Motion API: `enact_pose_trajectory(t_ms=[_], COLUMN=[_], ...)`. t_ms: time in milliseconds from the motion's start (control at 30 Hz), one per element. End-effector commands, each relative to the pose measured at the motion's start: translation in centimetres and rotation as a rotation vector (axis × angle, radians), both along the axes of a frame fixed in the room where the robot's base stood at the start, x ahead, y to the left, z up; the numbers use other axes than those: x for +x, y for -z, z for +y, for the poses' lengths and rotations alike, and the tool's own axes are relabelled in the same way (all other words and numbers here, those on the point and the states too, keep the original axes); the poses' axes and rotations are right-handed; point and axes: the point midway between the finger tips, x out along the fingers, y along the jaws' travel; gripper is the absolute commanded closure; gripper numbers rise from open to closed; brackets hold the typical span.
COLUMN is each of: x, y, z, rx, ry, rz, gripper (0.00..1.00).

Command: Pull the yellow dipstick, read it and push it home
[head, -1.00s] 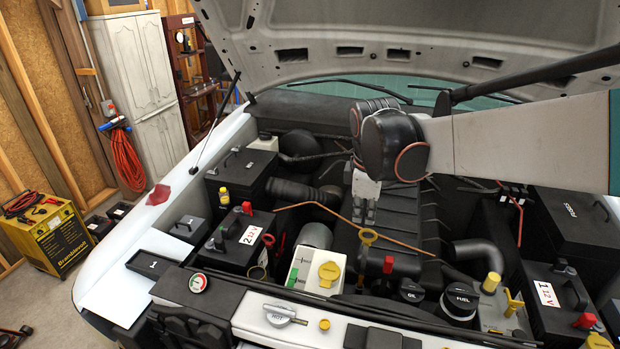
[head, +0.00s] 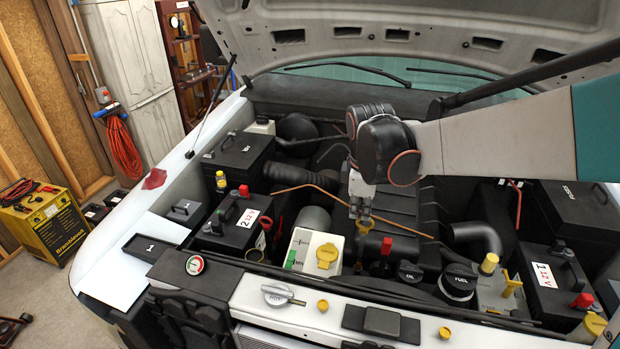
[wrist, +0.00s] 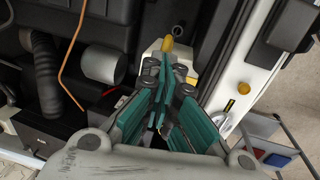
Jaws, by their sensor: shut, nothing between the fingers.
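The yellow dipstick's ring handle (head: 366,223) stands upright in the engine bay in the head view, right of the white reservoir with a yellow cap (head: 327,254). My gripper (head: 360,213) points down just behind and above the ring, its tips overlapping the handle's top edge in the picture. I cannot tell whether they touch it. The gripper is shut and empty. In the wrist view, my teal fingers (wrist: 163,95) fill the middle, and the dipstick handle cannot be made out there.
A red-topped post (head: 386,247) stands close right of the dipstick. A copper-coloured pipe (head: 310,186) runs behind it. Black OIL (head: 410,272) and FUEL (head: 458,281) caps and a yellow T-handle (head: 511,284) lie to the right. The open hood (head: 400,35) hangs above.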

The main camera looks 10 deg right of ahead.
Motion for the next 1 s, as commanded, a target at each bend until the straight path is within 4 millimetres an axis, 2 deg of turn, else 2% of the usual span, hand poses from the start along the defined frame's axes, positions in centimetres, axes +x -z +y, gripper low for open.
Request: enact_pose_trajectory(t_ms=[33, 200, 500, 700, 1000], x=[0.1, 0.1, 0.0, 0.0, -0.1], y=[1.8, 5.9, 11.6, 13.6, 14.2], z=[0.0, 0.0, 0.0, 0.0, 0.0], rx=[0.0, 0.0, 0.0, 0.0, 0.001], ry=[0.0, 0.0, 0.0, 0.0, 0.0], rz=[0.0, 0.0, 0.0, 0.0, 0.002], gripper=[1.0, 1.0, 1.0, 1.0, 1.0])
